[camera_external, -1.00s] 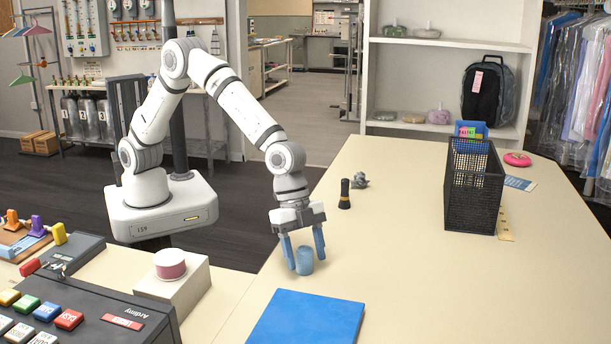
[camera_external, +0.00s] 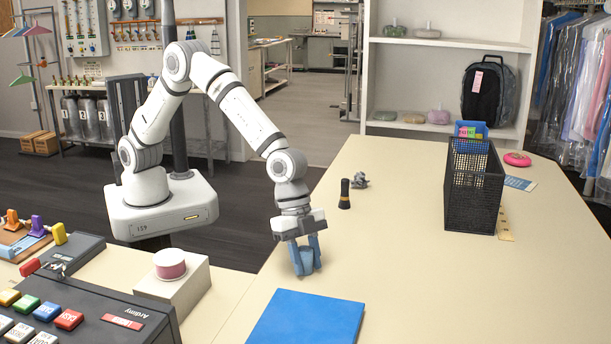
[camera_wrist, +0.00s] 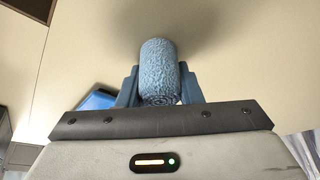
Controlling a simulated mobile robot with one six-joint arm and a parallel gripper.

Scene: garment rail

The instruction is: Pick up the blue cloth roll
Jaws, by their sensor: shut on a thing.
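The blue cloth roll (camera_external: 306,258) stands on the cream table near its left edge, in the external view. In the wrist view the roll (camera_wrist: 159,70) is a textured blue-grey cylinder between the two fingers. My gripper (camera_external: 305,266) reaches down from above with its blue fingers shut on the roll, one on each side. In the wrist view my gripper (camera_wrist: 159,88) has a finger against either side of it. The fingers partly hide the roll in the external view. I cannot tell any gap between roll and table.
A flat blue square (camera_external: 307,319) lies just in front of the roll. A small black cylinder (camera_external: 345,194) and a grey crumpled piece (camera_external: 360,181) stand behind it. A black mesh basket (camera_external: 473,190) is at the right. The table's middle is clear.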

